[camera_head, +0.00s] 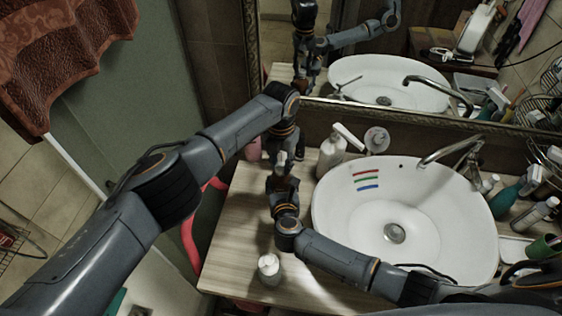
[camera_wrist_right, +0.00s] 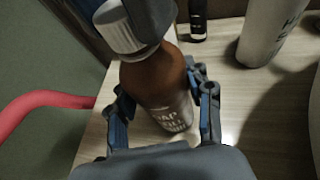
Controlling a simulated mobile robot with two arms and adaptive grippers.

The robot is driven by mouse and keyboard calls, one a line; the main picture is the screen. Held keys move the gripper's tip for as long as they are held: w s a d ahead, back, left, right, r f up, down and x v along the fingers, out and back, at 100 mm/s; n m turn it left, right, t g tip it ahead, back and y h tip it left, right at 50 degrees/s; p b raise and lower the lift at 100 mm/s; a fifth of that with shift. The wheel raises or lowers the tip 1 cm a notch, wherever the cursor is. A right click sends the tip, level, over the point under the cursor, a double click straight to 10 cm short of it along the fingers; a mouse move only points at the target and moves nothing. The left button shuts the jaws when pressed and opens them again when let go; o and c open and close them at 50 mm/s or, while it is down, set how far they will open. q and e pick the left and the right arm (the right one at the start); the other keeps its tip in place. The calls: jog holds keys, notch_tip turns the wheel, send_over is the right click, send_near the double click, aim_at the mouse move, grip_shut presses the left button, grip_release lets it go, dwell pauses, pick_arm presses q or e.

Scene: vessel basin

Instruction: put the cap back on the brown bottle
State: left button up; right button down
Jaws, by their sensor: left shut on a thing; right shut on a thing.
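The brown bottle (camera_wrist_right: 155,82), with a white label, stands upright on the wooden counter in the right wrist view. My right gripper (camera_wrist_right: 163,108) is shut around its body; in the head view the right gripper (camera_head: 282,186) hides most of the bottle. The ribbed white cap (camera_wrist_right: 120,28) is at the bottle's top, and my left gripper (camera_wrist_right: 150,15) is shut on it. The cap looks slightly tilted and covers the neck opening, so I cannot tell whether it touches. In the head view the left gripper (camera_head: 283,150) is directly above the right one.
The white basin (camera_head: 330,232) is right of the grippers, with a white pump bottle (camera_head: 331,152) behind. A small white container (camera_head: 268,270) stands near the counter's front. Several bottles are at far right. The counter (camera_head: 235,245) is clear left of the right gripper.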

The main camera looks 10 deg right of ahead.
pick_arm(q)
jog(key=o, duration=0.7)
jog(key=shift+r, duration=2.25)
jog(key=shift+c, duration=0.5)
